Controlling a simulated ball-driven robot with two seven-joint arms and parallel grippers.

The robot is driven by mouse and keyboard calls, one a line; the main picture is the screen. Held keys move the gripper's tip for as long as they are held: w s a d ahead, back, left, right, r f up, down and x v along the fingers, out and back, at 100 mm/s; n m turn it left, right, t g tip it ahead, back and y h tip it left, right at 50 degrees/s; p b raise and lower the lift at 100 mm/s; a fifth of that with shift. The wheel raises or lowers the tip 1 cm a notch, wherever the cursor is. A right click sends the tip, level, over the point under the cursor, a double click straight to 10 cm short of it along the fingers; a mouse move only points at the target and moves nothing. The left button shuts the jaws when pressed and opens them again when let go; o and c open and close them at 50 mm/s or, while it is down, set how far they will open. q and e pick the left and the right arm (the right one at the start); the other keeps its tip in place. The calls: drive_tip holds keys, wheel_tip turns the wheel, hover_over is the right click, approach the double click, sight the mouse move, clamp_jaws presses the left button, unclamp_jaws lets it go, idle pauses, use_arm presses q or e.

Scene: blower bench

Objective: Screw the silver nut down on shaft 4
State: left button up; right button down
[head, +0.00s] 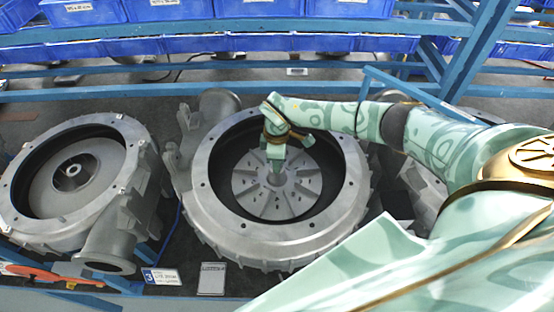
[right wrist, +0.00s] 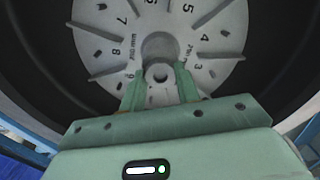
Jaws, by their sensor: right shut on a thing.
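My right gripper (head: 275,168) reaches down into the middle blower housing (head: 222,235), over the hub of its grey impeller disc (head: 247,184). In the right wrist view its two green fingers (right wrist: 160,88) are shut on a small silver-grey round piece with a hole, which I take for the silver nut (right wrist: 158,73). It sits at the near edge of the round hub (right wrist: 160,46) of the numbered disc. The fingers hide its sides, and I cannot tell how far it is down on the shaft. My left gripper is not in view.
Another open blower housing (head: 75,128) stands at the left with an empty-looking hub. A small sign with a 3 (head: 160,276) and a blank-looking placard (head: 211,279) lie in front. Blue bins (head: 258,44) line the back shelf. The middle housing's raised rim surrounds my gripper.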

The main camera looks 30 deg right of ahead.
drive_tip(key=c, duration=1.3)
unclamp_jaws()
drive_tip(key=shift+w+d, duration=0.15)
drive_tip(key=n, duration=0.5)
drive_tip(key=shift+n, duration=0.3)
drive_tip(key=n, duration=1.4)
drive_tip(key=shift+a, duration=0.25)
drive_tip(key=n, duration=0.5)
drive_tip(key=shift+n, duration=0.3)
drive_tip(key=shift+c, duration=0.3)
